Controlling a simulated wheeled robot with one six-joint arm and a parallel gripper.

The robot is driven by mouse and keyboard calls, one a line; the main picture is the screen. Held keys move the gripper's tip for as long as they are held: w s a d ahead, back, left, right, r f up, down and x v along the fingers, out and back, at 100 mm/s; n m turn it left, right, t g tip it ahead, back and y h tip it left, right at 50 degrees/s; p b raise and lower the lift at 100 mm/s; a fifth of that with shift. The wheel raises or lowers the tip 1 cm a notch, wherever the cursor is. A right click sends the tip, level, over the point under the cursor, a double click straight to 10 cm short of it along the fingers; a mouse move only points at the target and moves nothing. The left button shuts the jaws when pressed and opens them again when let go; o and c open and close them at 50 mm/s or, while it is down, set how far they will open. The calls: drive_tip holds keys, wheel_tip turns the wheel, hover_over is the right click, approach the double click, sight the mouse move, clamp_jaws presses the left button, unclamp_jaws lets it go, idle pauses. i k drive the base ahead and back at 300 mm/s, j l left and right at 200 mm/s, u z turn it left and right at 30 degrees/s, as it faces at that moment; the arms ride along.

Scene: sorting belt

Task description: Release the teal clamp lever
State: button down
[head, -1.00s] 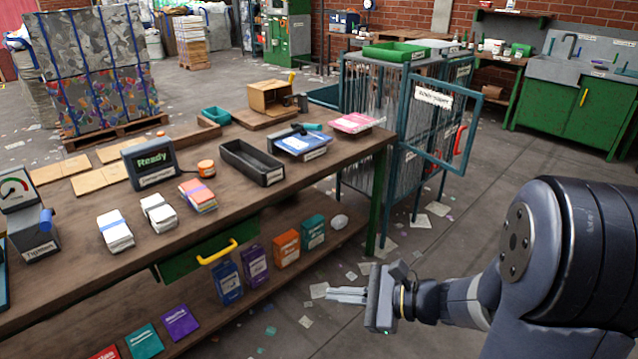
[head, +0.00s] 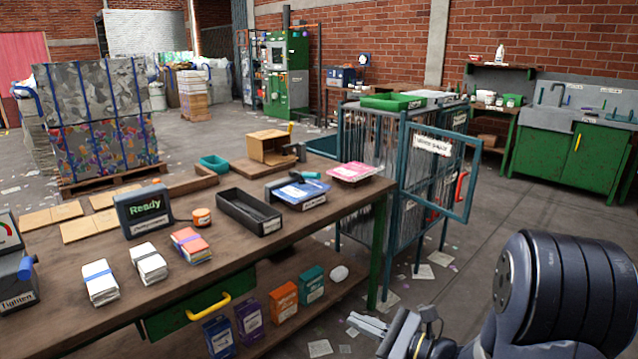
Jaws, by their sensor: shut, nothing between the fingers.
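A dark clamp device holding blue-topped sheets (head: 300,190) lies on the workbench near its far right end. A small teal lever (head: 310,175) sits on top of its back edge; its exact position is too small to tell. My gripper (head: 362,325) is at the bottom of the head view, in front of and below the bench's right end. Its fingers are shut and empty, well apart from the clamp.
On the workbench (head: 62,303) stand a black tray (head: 249,211), a pink stack (head: 352,172), a "Ready" display (head: 144,210) and several paper bundles. A teal-framed cage (head: 345,195) with an open door (head: 447,173) stands beyond the bench's right end.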

sight(316, 175)
drive_tip(key=i+j+z, duration=0.1)
drive_tip(key=i, duration=0.4)
drive_tip(key=i+j, duration=0.2)
drive_tip(key=i, duration=0.35)
drive_tip(key=i+j+z, duration=0.15)
drive_tip(key=i, duration=0.35)
drive_tip(key=i+j, duration=0.25)
drive_tip(key=i, duration=0.25)
drive_tip(key=l+z, duration=0.05)
